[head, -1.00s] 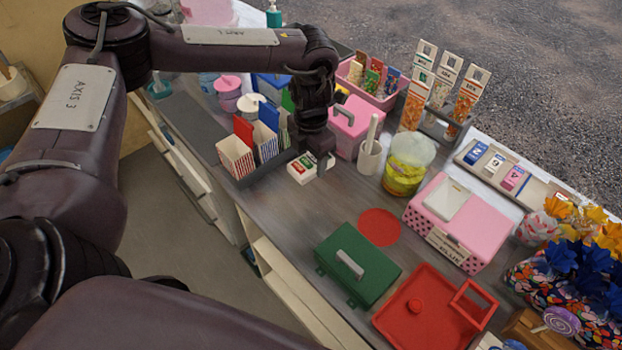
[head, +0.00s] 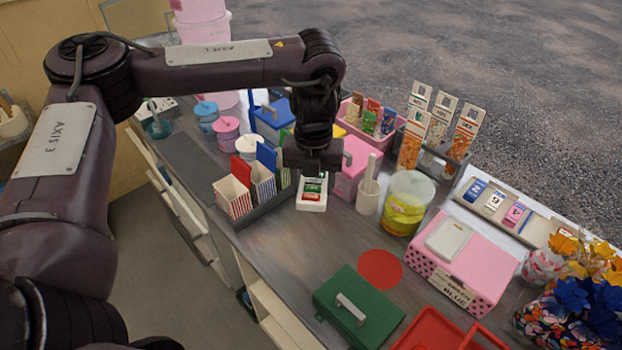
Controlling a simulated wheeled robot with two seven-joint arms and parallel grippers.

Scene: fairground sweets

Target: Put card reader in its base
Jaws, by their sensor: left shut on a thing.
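A small white device with green and red patches, which looks like the card reader (head: 313,194), is at the fingers of my left gripper (head: 312,172). The gripper points down and is shut on it, hiding its upper end. The reader appears tilted and above the counter; the exact gap is hard to tell. I cannot identify the base for certain. A light grey rectangular piece (head: 449,238) lies on top of the pink dotted box (head: 480,262), to the right of the gripper, and has nothing on it. My right gripper is not in view.
Striped cartons in a grey tray (head: 262,211) stand close left of the gripper. A red disc (head: 380,269) and green box (head: 358,308) lie nearer me.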

